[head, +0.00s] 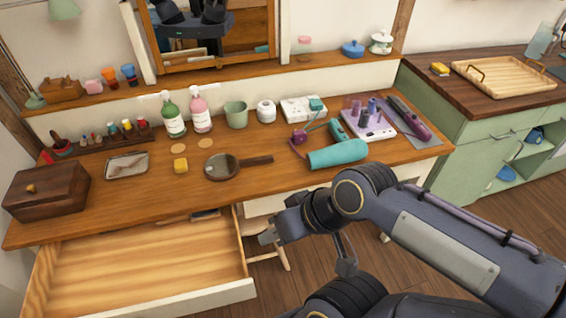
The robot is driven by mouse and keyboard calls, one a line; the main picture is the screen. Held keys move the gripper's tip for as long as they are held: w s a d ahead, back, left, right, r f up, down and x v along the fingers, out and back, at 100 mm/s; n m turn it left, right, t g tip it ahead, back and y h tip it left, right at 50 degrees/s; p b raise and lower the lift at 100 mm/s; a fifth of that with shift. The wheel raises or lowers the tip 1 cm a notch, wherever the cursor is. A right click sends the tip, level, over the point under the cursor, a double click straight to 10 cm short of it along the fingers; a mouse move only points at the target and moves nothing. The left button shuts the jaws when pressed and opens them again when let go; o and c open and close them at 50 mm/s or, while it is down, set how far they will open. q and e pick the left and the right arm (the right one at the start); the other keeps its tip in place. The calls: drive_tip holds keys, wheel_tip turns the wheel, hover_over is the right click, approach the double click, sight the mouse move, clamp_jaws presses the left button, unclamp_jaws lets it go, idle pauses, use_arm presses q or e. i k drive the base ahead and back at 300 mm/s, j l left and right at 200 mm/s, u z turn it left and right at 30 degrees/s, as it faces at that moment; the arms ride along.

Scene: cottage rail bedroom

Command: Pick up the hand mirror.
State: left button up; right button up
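The hand mirror (222,167) lies flat on the wooden dressing table (130,205), near its front edge. It has a round dark-framed head on the left and a dark wooden handle pointing right. My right gripper (306,252) is in front of the table's front edge, to the right of the mirror and nearer to me. Its two fingers look spread apart with nothing between them, and it does not touch the mirror. My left gripper is not in view.
Bottles and a green cup (236,114) stand behind. An open drawer (150,262) juts out below, left of my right gripper. A wooden box (47,191) stands far left.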

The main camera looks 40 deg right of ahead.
sight(222, 167)
drive_tip(key=z, duration=0.9)
drive_tip(key=i+u, duration=0.3)
drive_tip(key=i, duration=0.2)
drive_tip(key=i+u, duration=0.3)
drive_tip(key=i, duration=0.25)
